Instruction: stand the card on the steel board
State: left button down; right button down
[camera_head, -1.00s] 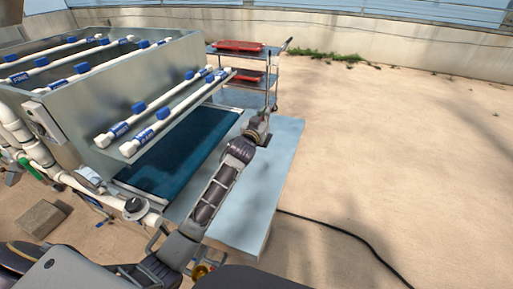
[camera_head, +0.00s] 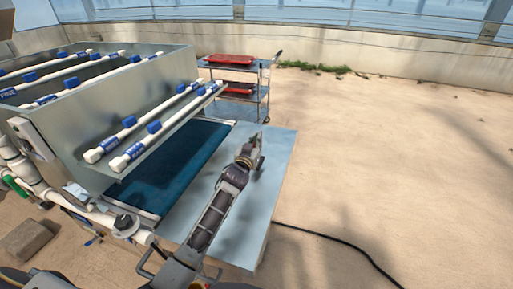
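The pale blue-grey flat top beside the belt, which looks like the steel board (camera_head: 272,190), lies to the right of the seeder. My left gripper (camera_head: 257,160) is over its far part, with my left arm reaching across from the bottom of the picture. The gripper is small and seen from behind, so whether it is open or shut, and what it may hold, does not show. I cannot make out the card for certain; a small white sheet (camera_head: 76,190) lies by the pipes at left. My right gripper is out of view.
The metal seeder hopper (camera_head: 120,110) with white and blue pipes stands at left over a dark blue belt (camera_head: 165,175). A cart (camera_head: 265,92) with red trays (camera_head: 231,59) stands behind. A black cable (camera_head: 340,238) crosses the open floor at right.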

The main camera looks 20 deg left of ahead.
pick_arm(q)
jog(key=shift+f, duration=1.6)
jog(key=c, duration=1.7)
grip_release()
jog(key=shift+c, duration=0.2)
jog(key=shift+o, duration=0.5)
jog(key=shift+s, duration=0.1)
